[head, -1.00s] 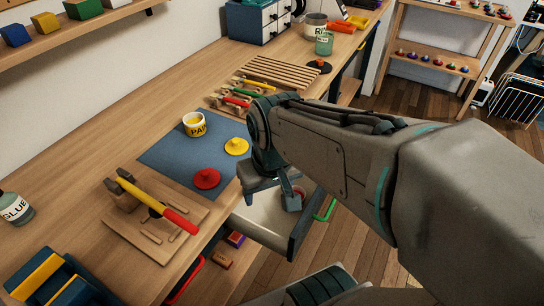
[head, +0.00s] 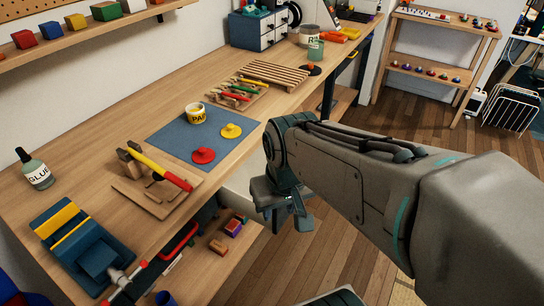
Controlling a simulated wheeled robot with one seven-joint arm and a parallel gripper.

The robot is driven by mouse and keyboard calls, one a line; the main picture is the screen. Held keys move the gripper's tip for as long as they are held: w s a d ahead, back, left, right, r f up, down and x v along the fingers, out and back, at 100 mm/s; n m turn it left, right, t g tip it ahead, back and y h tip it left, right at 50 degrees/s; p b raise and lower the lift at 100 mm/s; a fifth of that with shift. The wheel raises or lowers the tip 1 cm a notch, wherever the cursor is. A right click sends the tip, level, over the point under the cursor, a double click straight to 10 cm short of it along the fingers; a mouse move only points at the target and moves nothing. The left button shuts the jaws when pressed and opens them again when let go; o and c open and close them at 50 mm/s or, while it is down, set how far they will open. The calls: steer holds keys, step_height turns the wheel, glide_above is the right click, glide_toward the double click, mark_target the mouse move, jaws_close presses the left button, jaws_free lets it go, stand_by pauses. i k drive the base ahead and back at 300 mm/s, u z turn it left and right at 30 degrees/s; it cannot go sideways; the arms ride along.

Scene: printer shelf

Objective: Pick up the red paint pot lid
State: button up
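The red paint pot lid (head: 203,156), a flat disc with a knob, lies on the blue mat (head: 180,147) near the bench's front edge. A yellow lid (head: 231,131) lies behind it to the right, and a yellow paint pot (head: 195,113) stands farther back on the mat. My gripper (head: 288,216) hangs to the right of the red lid, apart from it and beyond the bench's front edge. Its fingers are partly hidden and small, so their opening is unclear. Nothing is visibly held.
A pale open drawer (head: 241,183) shows below the bench edge, partly behind my gripper. A hammer (head: 160,167) rests on a wooden board left of the mat. A glue bottle (head: 37,170) stands far left. Bare bench top lies behind the mat.

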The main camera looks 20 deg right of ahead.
mark_target(203, 155)
steer(key=z, duration=0.85)
steer(key=i, duration=0.6)
steer(key=u, duration=0.65)
